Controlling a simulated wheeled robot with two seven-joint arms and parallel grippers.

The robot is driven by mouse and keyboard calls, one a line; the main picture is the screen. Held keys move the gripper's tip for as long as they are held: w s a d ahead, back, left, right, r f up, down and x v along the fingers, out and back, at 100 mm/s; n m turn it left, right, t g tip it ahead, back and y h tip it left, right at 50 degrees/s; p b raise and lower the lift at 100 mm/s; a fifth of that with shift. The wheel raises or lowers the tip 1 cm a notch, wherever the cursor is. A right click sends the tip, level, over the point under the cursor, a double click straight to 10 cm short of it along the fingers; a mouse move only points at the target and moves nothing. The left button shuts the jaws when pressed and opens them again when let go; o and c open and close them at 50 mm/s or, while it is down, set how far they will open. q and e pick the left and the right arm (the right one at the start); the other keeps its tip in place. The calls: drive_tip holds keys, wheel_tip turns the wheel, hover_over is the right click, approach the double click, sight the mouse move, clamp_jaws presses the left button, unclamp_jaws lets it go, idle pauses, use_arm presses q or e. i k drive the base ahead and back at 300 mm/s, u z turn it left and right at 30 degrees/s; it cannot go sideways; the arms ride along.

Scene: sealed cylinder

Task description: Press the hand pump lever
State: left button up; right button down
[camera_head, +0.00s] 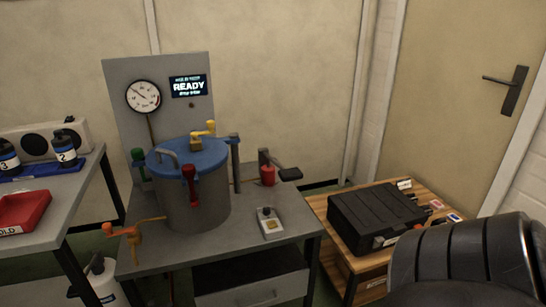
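A small red pump body (267,174) stands on the grey workbench (255,252), right of the big grey cylinder (197,205). Neither of my grippers is in view, and nothing touches the lever.
A panel behind the cylinder carries a round gauge (143,97) and a screen (188,86) reading READY. A small switch box (269,222) sits in front of the pump. An orange valve (134,234) is at front left. A wooden table with a black case (375,218) stands right.

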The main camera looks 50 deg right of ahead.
sight(286, 175)
drive_tip(key=z, duration=0.8)
drive_tip(key=i, duration=1.05)
drive_tip(key=z, duration=1)
